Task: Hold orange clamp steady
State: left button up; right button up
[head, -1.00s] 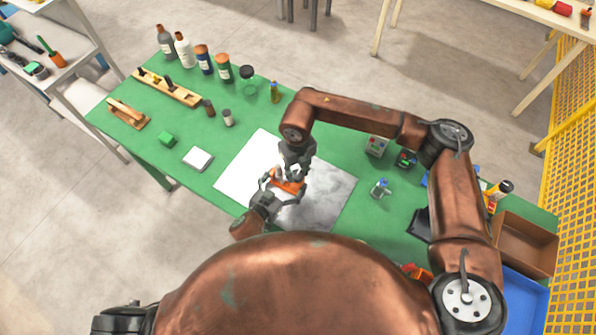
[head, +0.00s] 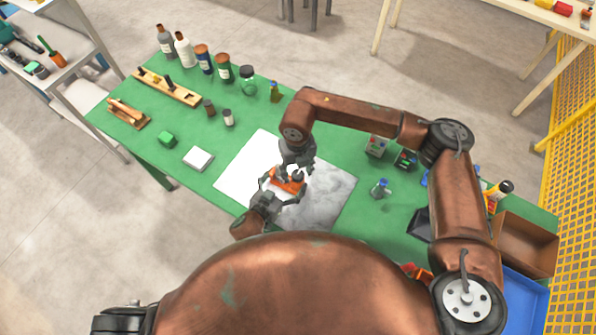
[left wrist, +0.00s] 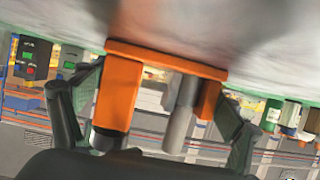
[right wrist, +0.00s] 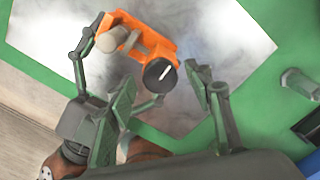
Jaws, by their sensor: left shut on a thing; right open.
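The orange clamp (head: 289,182) lies on the grey-and-white sheet (head: 328,197) on the green table. It also shows in the right wrist view (right wrist: 132,32), with a grey cylinder and a black round knob (right wrist: 160,73). My left gripper (head: 276,188) is shut on the clamp from the near side. In the left wrist view its fingers (left wrist: 160,105) stand on both sides of the orange body. My right gripper (head: 302,166) is above the clamp, open. In the right wrist view its fingers (right wrist: 163,98) are apart, with the black knob near the gap between their tips.
Several bottles (head: 203,60) and a wooden rack (head: 168,88) stand at the far left. A small blue-topped part (head: 381,187) stands right of the sheet. A brown bin (head: 525,243) is at the right.

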aim_at(297, 175)
notch_tip(297, 175, up, 12)
dwell(0.6)
pick_arm(q)
jog(key=o, duration=1.5)
